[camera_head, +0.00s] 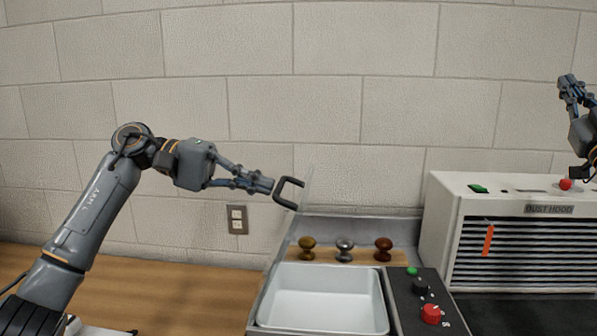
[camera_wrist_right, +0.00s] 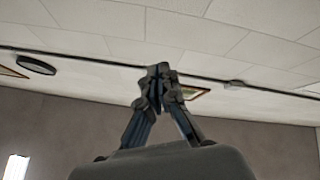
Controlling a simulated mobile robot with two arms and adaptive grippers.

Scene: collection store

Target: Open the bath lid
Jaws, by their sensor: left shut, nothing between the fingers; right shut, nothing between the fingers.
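The bath (camera_head: 322,300) is a white open basin at the bottom centre of the head view. A dark handle (camera_head: 290,193) juts out to the left from the lid's upper part. My left gripper (camera_head: 271,186) is shut and empty, its tips at or very near the handle; I cannot tell if they touch. My right gripper (camera_head: 569,82) is up at the far right, away from the bath, and also shows shut and empty in the right wrist view (camera_wrist_right: 158,70).
Three knobs (camera_head: 345,249) stand on a wooden strip behind the basin. A black control panel (camera_head: 421,290) with a red knob is right of it. A white dust hood (camera_head: 438,215) stands further right. The wooden worktop (camera_head: 180,295) at left is mostly clear.

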